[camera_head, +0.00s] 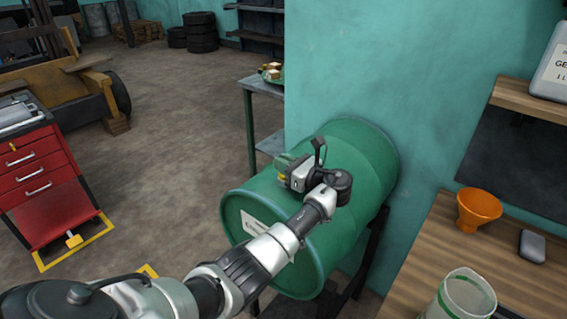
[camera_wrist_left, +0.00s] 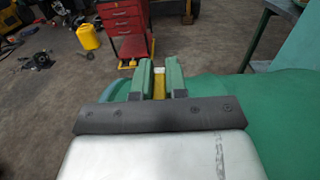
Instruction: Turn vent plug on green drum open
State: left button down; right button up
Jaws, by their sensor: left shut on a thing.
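The green drum (camera_head: 345,235) lies on its side on a dark stand against the teal wall, with a white label on its near end. Its green side also fills the right of the left wrist view (camera_wrist_left: 270,125). My left gripper (camera_head: 282,167) reaches over the top of the drum. In the left wrist view its two green fingers (camera_wrist_left: 159,82) are shut on a small yellow piece (camera_wrist_left: 159,85), which appears to be the vent plug. The fingers hide most of the plug, so its turn angle cannot be told. My right gripper is not in view.
A wooden bench (camera_head: 440,260) at the right holds an orange funnel (camera_head: 478,208) and a clear container (camera_head: 462,297). A grey side table (camera_head: 262,88) stands behind the drum. A red tool cabinet (camera_head: 40,175) stands at the left, with open floor between.

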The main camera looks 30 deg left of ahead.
pick_arm(q)
jog(key=c, duration=1.2)
grip_release()
jog(key=shift+o, duration=0.2)
jog(key=d+b, duration=0.1)
jog(key=d, duration=0.5)
jog(key=d+b, duration=0.1)
jog(key=d, duration=0.3)
jog(key=shift+s+f+b, duration=0.1)
jog(key=shift+s+b, duration=0.2)
jog(key=shift+d, duration=0.35)
jog(key=shift+s, duration=0.1)
